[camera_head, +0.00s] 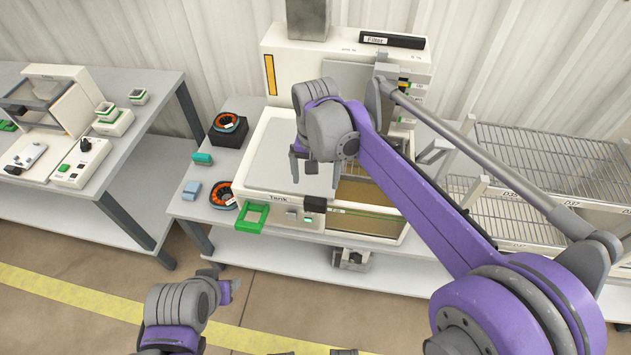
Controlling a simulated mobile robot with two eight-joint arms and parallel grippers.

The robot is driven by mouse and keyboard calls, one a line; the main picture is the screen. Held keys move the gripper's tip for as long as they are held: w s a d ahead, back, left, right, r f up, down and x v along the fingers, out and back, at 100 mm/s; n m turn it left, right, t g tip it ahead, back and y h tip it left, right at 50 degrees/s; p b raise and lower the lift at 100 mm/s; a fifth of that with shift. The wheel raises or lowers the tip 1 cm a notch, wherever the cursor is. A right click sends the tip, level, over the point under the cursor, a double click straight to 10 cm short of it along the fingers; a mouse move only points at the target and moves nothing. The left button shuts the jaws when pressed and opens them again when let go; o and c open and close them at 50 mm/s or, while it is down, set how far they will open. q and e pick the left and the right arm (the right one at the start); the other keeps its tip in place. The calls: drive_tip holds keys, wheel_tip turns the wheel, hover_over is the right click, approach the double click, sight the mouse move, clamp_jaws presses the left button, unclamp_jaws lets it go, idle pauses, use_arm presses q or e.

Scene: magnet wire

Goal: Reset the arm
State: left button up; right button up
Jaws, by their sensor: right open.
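My right arm, purple and grey, reaches in from the lower right. My right gripper (315,172) points down over the white tank machine (262,185) on the middle table; it is open, with nothing seen between its fingers. The tank has a pale lid, a green handle (252,216) at its front left and an open tan interior at the right, partly hidden by my arm. My left arm is folded low at the bottom left of centre. Its gripper end (228,290) shows small near the floor strip, and its jaw state cannot be made out.
Two wire spools (222,195) with orange centres sit left of the tank, one on a black block. Teal and blue blocks lie near them. A left table (120,165) carries another machine and small devices. Wire racks (550,160) stand at the right. The floor in front is clear.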

idle(0.4)
drive_tip(key=s+d+n+t+p, duration=0.1)
drive_tip(key=s+d+t+p, duration=0.1)
drive_tip(key=s+d, duration=0.5)
drive_tip(key=s+d+f+n+t+p, duration=0.1)
drive_tip(key=s+d+t+p, duration=0.1)
drive_tip(key=s+d, duration=0.6)
drive_tip(key=s+t, duration=0.1)
drive_tip(key=s, duration=0.4)
drive_tip(key=shift+s+f+n, duration=0.2)
drive_tip(key=shift+f+n, duration=0.1)
